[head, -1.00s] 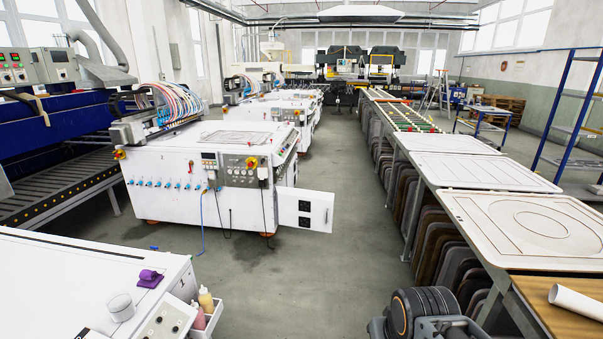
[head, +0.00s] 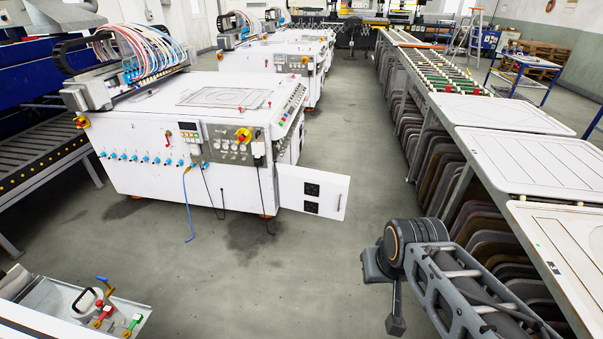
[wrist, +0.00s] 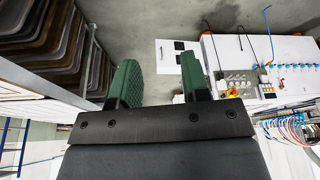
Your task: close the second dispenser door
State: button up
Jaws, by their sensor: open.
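A white dispenser machine (head: 185,150) stands left of centre in the head view, with hoses, blue valves and a control panel on its front. Its white door (head: 312,192) stands open, sticking out to the right from the front right corner. The door has two black square fittings and a slim handle near its free edge. In the wrist view the door (wrist: 178,57) shows beyond the fingers, beside the dispenser (wrist: 265,65), upside down. My gripper (wrist: 158,75) has two green fingers, apart and empty. It is away from the door, with a gap of floor between.
A long table (head: 500,155) with white panels runs along the right, dark mats (head: 470,200) racked beneath. More white machines (head: 265,70) stand behind. An open tray with valves (head: 100,305) is at the lower left. Grey floor (head: 270,280) before the door is clear.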

aim_at(322, 193)
jog(key=u, duration=0.5)
jog(key=i, duration=2.3)
jog(key=z, duration=0.6)
